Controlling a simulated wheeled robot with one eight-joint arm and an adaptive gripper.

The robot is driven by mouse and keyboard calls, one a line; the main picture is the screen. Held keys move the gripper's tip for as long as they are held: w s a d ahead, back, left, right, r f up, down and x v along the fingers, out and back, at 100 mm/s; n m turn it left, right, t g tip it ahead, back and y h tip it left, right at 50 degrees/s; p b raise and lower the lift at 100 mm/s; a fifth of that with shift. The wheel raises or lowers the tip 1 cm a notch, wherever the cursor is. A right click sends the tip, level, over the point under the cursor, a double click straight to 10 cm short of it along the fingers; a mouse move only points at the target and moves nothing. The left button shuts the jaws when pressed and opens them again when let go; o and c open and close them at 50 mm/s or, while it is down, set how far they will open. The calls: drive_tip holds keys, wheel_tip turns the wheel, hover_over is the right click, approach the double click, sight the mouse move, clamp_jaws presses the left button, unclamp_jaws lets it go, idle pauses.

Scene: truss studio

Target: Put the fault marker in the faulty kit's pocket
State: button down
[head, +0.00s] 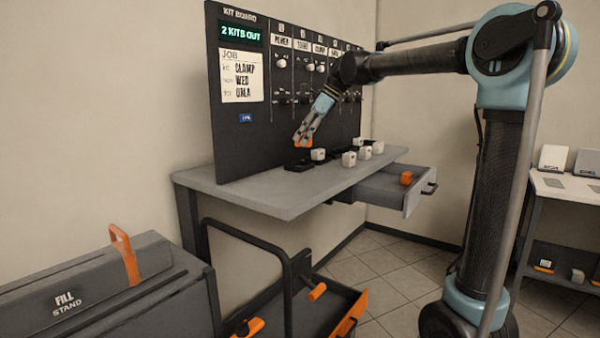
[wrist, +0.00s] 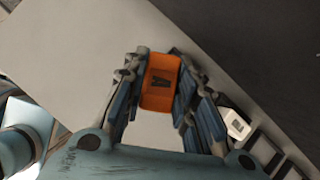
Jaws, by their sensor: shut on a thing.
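My gripper (head: 303,139) is in front of the lower part of the kit board (head: 240,135), above the workbench. In the wrist view it (wrist: 160,90) is shut on an orange block (wrist: 160,82) with a dark mark on its face, which I take to be the fault marker. A black pocketed strip (head: 300,165) lies on the bench below the gripper; its open pockets show in the wrist view (wrist: 264,150). A white cube (head: 318,154) is at the strip, and it also shows in the wrist view (wrist: 237,124). Which pocket is the faulty kit's, I cannot tell.
An open drawer (head: 385,190) under the bench's right end holds another orange block (head: 406,178). The board's display (head: 241,32) reads "2 KITS OUT". The bench's front is clear.

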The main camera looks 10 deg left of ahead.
drive_tip(key=w+a+m+t, duration=0.3)
drive_tip(key=w+m, duration=0.1)
drive_tip(key=m, duration=0.2)
drive_tip(key=shift+w+d+f, duration=0.1)
drive_tip(key=shift+w+f, duration=0.05)
drive_tip(key=shift+f, duration=2.15)
drive_tip(key=shift+w+d+f, duration=0.1)
drive_tip(key=shift+f, duration=2.15)
drive_tip(key=c, duration=1.6)
unclamp_jaws()
drive_tip(key=shift+f, duration=0.1)
drive_tip(key=v, duration=1.2)
drive_tip(key=shift+s+a+r, duration=0.15)
drive_tip(key=shift+r, duration=0.05)
